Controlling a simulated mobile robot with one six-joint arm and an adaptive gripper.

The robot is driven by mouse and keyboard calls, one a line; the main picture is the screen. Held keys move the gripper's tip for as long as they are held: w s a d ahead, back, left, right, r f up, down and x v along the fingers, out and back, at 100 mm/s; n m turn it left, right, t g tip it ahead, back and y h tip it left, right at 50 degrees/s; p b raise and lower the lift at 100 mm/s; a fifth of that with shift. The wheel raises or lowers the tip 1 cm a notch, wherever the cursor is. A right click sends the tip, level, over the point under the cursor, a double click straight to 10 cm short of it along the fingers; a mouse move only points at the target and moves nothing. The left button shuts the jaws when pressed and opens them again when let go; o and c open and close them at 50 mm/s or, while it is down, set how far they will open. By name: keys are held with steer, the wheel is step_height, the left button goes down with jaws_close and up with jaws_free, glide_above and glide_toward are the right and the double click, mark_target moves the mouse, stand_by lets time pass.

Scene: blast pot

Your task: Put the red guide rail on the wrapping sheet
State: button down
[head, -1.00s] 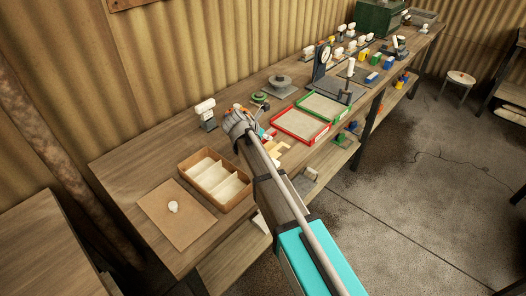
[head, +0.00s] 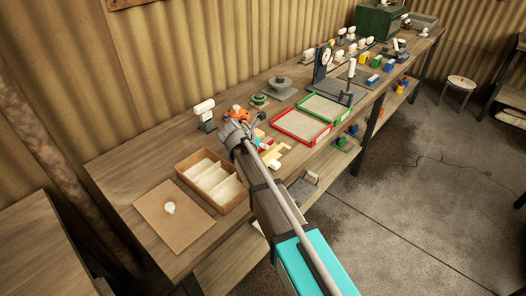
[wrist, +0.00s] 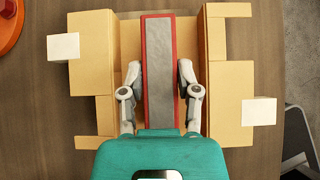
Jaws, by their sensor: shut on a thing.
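The red guide rail (wrist: 160,60), a long bar with red edges and a grey face, lies lengthwise between my fingers in the wrist view. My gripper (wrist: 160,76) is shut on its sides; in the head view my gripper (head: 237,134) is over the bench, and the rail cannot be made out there. Behind the rail is a tan stepped holder (wrist: 92,55) with white blocks; whether the rail touches it I cannot tell. The wrapping sheet (head: 150,209), flat and brown, lies at the bench's near left end, with a small white object on it.
A cardboard box with compartments (head: 242,205) stands between my gripper and the sheet. A red-rimmed tray (head: 277,132) and a green-rimmed tray (head: 350,108) lie to the right. A white-topped stand (head: 206,118) and an orange object (head: 238,113) are behind my gripper.

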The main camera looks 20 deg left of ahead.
steer(key=shift+f+b, duration=0.3)
steer(key=shift+f, duration=0.3)
steer(key=shift+f, duration=0.1)
steer(key=shift+c, duration=1.6)
jaws_free()
steer(key=shift+r, duration=0.2)
steer(key=shift+p+v, duration=0.8)
steer(key=shift+v, duration=0.15)
steer(key=p+v, duration=0.5)
steer(key=v, duration=0.2)
steer(key=shift+s+r, duration=0.2)
steer(key=shift+r, duration=0.15)
steer(key=shift+p+v, duration=1)
steer(key=shift+v, duration=0.15)
steer(key=shift+a+f, duration=0.1)
